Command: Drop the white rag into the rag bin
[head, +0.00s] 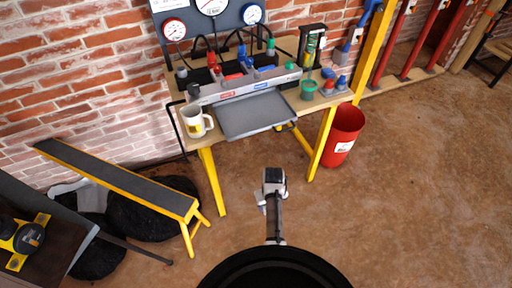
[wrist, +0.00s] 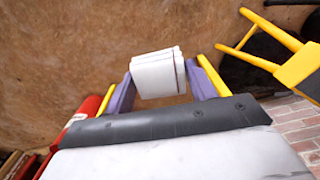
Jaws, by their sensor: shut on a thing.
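My gripper (wrist: 160,88) is shut on a white folded rag (wrist: 158,73), held between its two purple fingers in the wrist view. In the head view my gripper (head: 273,188) is over the open floor in front of the workbench; I cannot clearly make out the rag there. A red bin (head: 340,145) with a white label stands on the floor at the workbench's right end, right of and beyond my gripper. Its top is open, and its label is too small to read. A red edge (wrist: 88,108), probably the bin, shows at left in the wrist view.
A yellow leg stands close to the bin's left side. A low bench (head: 115,180) and black bags (head: 140,218) are at left. The floor right of my gripper is clear.

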